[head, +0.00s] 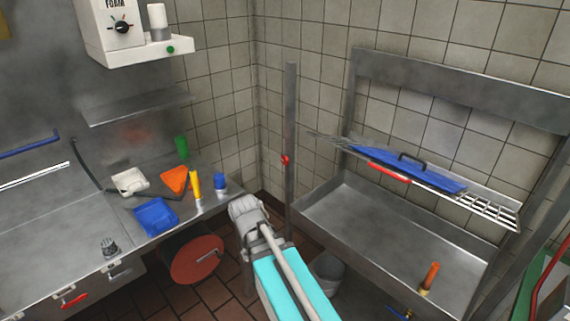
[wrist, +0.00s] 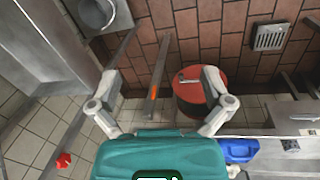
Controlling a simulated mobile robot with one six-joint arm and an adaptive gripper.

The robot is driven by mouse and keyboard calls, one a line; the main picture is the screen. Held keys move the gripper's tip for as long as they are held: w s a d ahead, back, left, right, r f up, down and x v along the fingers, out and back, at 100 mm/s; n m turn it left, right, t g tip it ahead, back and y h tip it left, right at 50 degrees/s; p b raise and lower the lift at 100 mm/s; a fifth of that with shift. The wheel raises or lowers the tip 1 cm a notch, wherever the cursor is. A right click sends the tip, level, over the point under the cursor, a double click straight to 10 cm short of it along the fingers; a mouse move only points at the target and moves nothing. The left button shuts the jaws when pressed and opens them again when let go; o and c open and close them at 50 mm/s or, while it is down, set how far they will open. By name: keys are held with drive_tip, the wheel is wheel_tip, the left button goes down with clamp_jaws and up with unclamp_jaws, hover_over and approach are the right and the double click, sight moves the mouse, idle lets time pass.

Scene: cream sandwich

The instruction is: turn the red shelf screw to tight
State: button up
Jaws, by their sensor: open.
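The red shelf screw (head: 285,160) is a small red knob partway up a slim upright grey metal post (head: 291,100), by the tiled corner. A red knob that looks like this screw (wrist: 63,160) shows at the lower left of the wrist view, outside my fingers. My gripper (head: 247,208) is below and left of the screw in the head view, apart from it. In the wrist view my gripper (wrist: 160,78) has its two grey fingers wide apart, with nothing held between them. I cannot tell how tight the screw is.
A steel sink (head: 390,225) stands right of the post, under a rack with a blue lid (head: 425,173). The counter at left holds a blue tray (head: 156,216) and a yellow bottle (head: 195,184). A red drum (head: 197,262) and a bucket (head: 327,270) stand low down.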

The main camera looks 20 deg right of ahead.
drive_tip(key=w+d+f+n+h+b, duration=0.3)
drive_tip(key=w+d+n+h+b, duration=0.15)
drive_tip(key=w, duration=0.35)
drive_tip(key=n+t+h+b, duration=0.6)
drive_tip(key=n+h+b, duration=0.45)
drive_tip(key=n, duration=0.55)
approach(283, 161)
drive_tip(key=a, duration=0.3)
drive_tip(key=shift+s+a+r+p, duration=0.1)
drive_tip(key=shift+s+a+p, duration=0.05)
drive_tip(key=shift+s+p, duration=0.25)
drive_tip(key=x, duration=1.3)
drive_tip(key=shift+s+d, duration=0.1)
drive_tip(key=shift+d, duration=0.35)
drive_tip(key=shift+c, duration=0.3)
